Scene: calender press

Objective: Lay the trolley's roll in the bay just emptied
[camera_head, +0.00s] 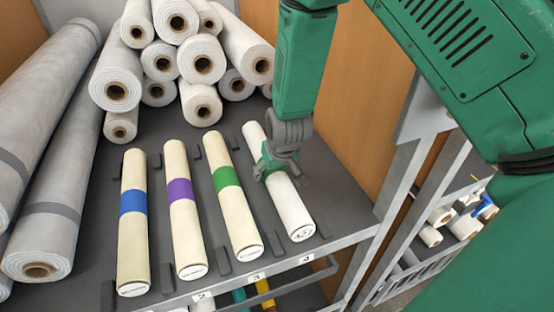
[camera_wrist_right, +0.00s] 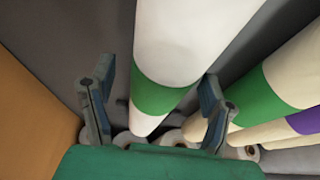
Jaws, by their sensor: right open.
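A white roll (camera_head: 292,212) with a green band lies in the rightmost bay of the dark shelf (camera_head: 345,215), at the label 4. My right gripper (camera_head: 272,166) is over its middle, open, and hides part of it. In the right wrist view the white roll (camera_wrist_right: 190,40) passes between the spread fingers of the right gripper (camera_wrist_right: 157,90), near the green band; I cannot tell whether they touch it. Three cream rolls lie left of it, with a green band (camera_head: 236,210), a purple band (camera_head: 184,220) and a blue band (camera_head: 132,235). My left gripper is not in view.
Several white rolls (camera_head: 202,62) are stacked at the back. Large grey rolls (camera_head: 45,170) lie at the left. A wooden panel (camera_head: 365,110) stands at the right, beyond the shelf. A lower rack (camera_head: 400,275) with small rolls is at the far right. Low dividers separate the bays.

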